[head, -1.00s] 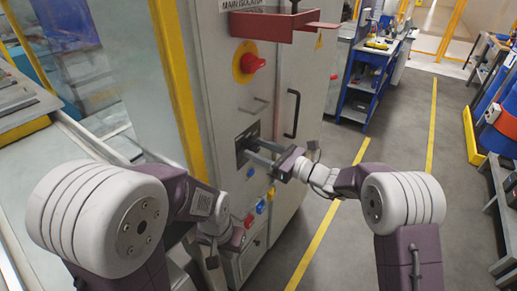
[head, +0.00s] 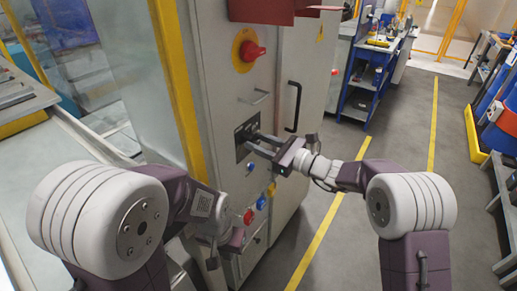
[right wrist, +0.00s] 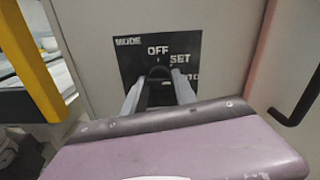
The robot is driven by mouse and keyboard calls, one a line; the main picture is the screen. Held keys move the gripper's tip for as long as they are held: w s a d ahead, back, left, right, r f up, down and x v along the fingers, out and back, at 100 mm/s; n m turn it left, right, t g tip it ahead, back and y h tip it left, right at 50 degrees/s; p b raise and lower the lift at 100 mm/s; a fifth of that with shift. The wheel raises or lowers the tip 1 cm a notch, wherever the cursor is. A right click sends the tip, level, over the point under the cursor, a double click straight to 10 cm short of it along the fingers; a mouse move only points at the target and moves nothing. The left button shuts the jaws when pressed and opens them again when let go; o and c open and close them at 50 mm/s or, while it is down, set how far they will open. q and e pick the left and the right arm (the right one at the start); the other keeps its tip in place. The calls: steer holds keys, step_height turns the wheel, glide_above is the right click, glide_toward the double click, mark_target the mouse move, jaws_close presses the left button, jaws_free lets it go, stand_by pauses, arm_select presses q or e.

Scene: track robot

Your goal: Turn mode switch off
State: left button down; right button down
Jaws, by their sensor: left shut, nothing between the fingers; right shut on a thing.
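The mode switch plate (head: 241,152) is a black square on the grey cabinet front. In the right wrist view the plate (right wrist: 128,58) reads MODE, with OFF at the top, SET to its right and a partly covered label below that. The dark switch knob (right wrist: 160,73) sits just under OFF, between my fingers; its exact pointing is hard to tell. My right gripper (head: 258,140) is shut on the knob, and its fingers (right wrist: 159,90) cover the lower plate. My left gripper (head: 237,238) is shut and empty, low beside the cabinet, apart from the switch.
A red rotary switch on a yellow disc (head: 248,50) is above the plate. A red ledge (head: 270,12) juts out higher up. Coloured buttons (head: 261,203) are below. A black door handle (head: 294,106) is to the right. Open floor (head: 385,135) lies right of the cabinet.

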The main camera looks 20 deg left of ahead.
steer(key=shift+n+b, duration=8.9)
steer(key=shift+b, duration=2.6)
steer(key=c, duration=1.1)
jaws_free()
steer(key=shift+o, duration=0.2)
steer(key=shift+r, duration=0.1)
steer(key=v, duration=0.9)
steer(key=shift+b, duration=0.3)
